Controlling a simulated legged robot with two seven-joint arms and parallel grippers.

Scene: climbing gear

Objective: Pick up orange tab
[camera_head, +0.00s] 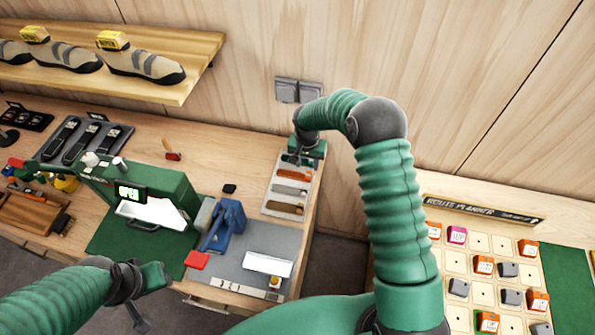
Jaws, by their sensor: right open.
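An orange tab (294,175) lies in the top slot of a pale tray (275,212) at the right end of the workbench. A grey tab (290,189) and a brown tab (286,208) lie in the slots below it. My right gripper (299,160) is over the tray's far end, just above the orange tab in the picture. It is open, and its fingers are small and partly hidden by its own body. I cannot tell whether it touches the tab. My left gripper (146,292) is low at the left, in front of the bench; its jaw state is unclear.
A green machine (150,185) with a lit display and a blue tool (226,224) stand left of the tray. A white block (266,263) and red piece (197,259) lie nearby. A wall shelf (150,75) holds shoes. A route planner board (480,260) is at right, beyond a gap.

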